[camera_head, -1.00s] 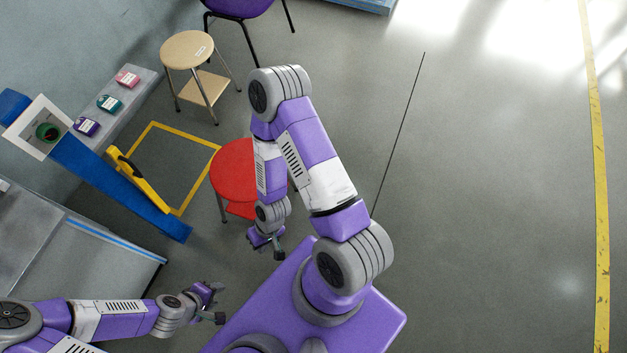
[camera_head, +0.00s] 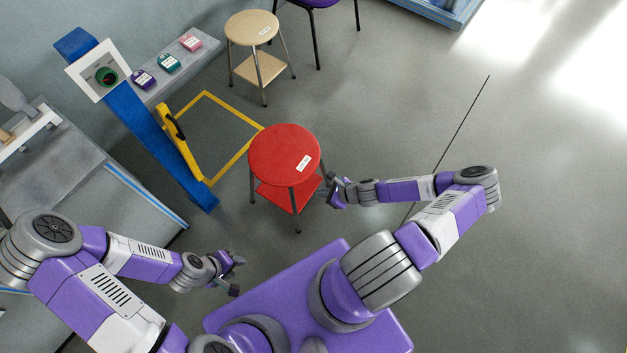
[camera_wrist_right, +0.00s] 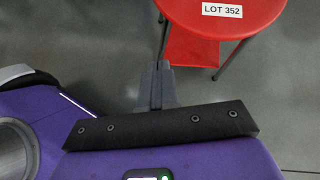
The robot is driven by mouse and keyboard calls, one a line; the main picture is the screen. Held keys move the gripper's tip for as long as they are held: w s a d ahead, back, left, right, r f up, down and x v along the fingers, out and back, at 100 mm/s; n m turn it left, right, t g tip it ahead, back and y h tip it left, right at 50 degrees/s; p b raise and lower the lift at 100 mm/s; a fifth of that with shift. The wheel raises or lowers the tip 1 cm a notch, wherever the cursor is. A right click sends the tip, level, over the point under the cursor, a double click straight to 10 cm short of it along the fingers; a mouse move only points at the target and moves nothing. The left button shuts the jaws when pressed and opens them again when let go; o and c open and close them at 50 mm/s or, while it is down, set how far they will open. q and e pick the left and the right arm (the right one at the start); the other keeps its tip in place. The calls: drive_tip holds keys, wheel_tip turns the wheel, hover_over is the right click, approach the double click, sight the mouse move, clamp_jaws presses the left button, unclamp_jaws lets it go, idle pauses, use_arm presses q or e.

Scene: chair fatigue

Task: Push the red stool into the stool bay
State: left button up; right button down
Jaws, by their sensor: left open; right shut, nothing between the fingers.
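The red stool (camera_head: 284,153) stands upright in the middle of the head view, with a white label on its seat and a red lower shelf. The stool bay (camera_head: 213,139), a yellow outline on the floor, lies just left of it; the stool stands at its right side. My right gripper (camera_head: 334,190) is shut and empty, low at the stool's right side, close to its legs; contact cannot be told. In the right wrist view the seat (camera_wrist_right: 190,12) labelled LOT 352 is beyond the fingers (camera_wrist_right: 157,85). My left gripper (camera_head: 237,274) is open and empty, in front of the stool.
A blue post (camera_head: 150,135) with a yellow bar (camera_head: 178,140) stands along the bay's left side. A wooden stool (camera_head: 252,30) and a purple chair stand behind. A grey bench (camera_head: 110,205) is at left. Floor at right is clear.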

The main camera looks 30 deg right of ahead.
drive_tip(key=d+f+m+t+h, duration=0.1)
drive_tip(key=d+m, duration=0.2)
drive_tip(key=d, duration=0.2)
drive_tip(key=b, duration=0.6)
approach(307, 179)
drive_tip(key=shift+m, duration=0.3)
drive_tip(key=x, duration=0.5)
drive_tip(key=shift+w+a+f, duration=0.1)
drive_tip(key=shift+w+f, duration=0.15)
drive_tip(key=shift+w, duration=0.05)
